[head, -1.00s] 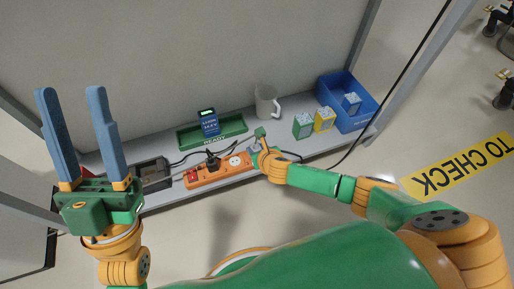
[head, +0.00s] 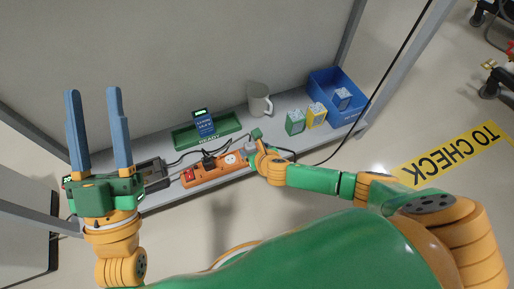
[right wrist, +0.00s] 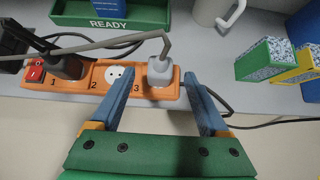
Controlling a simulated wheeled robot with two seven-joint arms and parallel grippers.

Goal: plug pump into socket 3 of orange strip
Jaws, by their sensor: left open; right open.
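The orange strip (head: 205,172) lies along the shelf's front edge; the right wrist view shows it close up (right wrist: 88,86), with sockets numbered 1 to 3 and a red switch (right wrist: 35,70). A black plug (right wrist: 65,66) stands in socket 1. Socket 2 (right wrist: 114,74) is empty. A grey plug (right wrist: 160,71) stands upright at socket 3, its grey cable running left; its depth of seating is hard to tell. My right gripper (right wrist: 160,82) is open, fingers on either side of the grey plug and apart from it. My left gripper (head: 93,95) is open, raised and empty at left.
A green READY tray (head: 226,136) with a blue device (head: 203,122) lies behind the strip. A black box (head: 148,168) is to its left. A white mug (head: 258,100), green block (head: 295,122), yellow block (head: 317,115) and blue bin (head: 325,82) stand right. A frame post is at far right.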

